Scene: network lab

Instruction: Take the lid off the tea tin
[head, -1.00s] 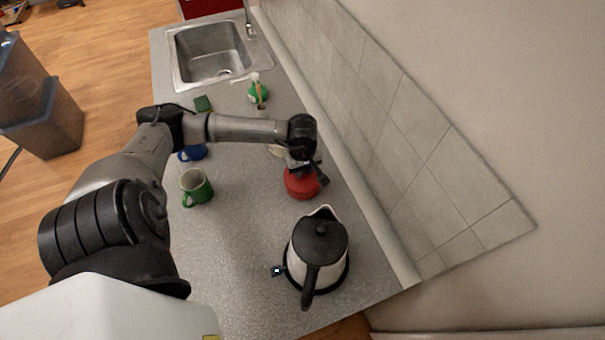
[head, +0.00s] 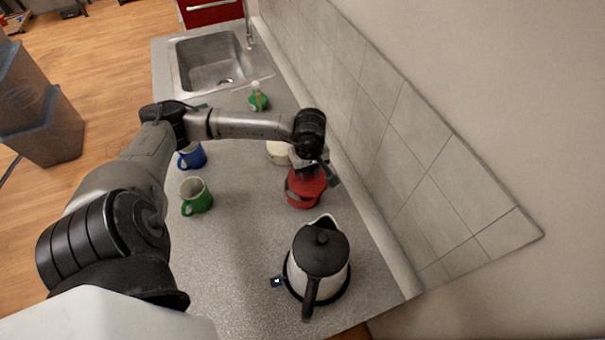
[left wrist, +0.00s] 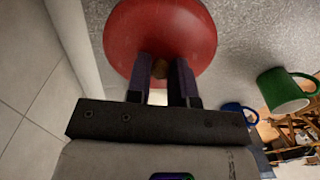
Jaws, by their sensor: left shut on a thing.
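The red tea tin (head: 303,201) stands on the counter behind the kettle, near the tiled wall. Its round red lid (left wrist: 165,30) fills the top of the left wrist view and has a small brown knob (left wrist: 160,68). My left gripper (left wrist: 162,80) is over the lid, its two dark fingers shut on the knob. In the head view my left gripper (head: 308,168) comes down onto the red lid and hides part of it. I cannot tell whether there is a gap between lid and tin. My right gripper is not in view.
A white and black kettle (head: 318,258) stands in front of the tin. A cream-coloured vessel (head: 279,153) is close behind it. A green mug (head: 196,196) and a blue mug (head: 192,157) stand to the left. A green bottle (head: 257,101) is near the sink (head: 212,62).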

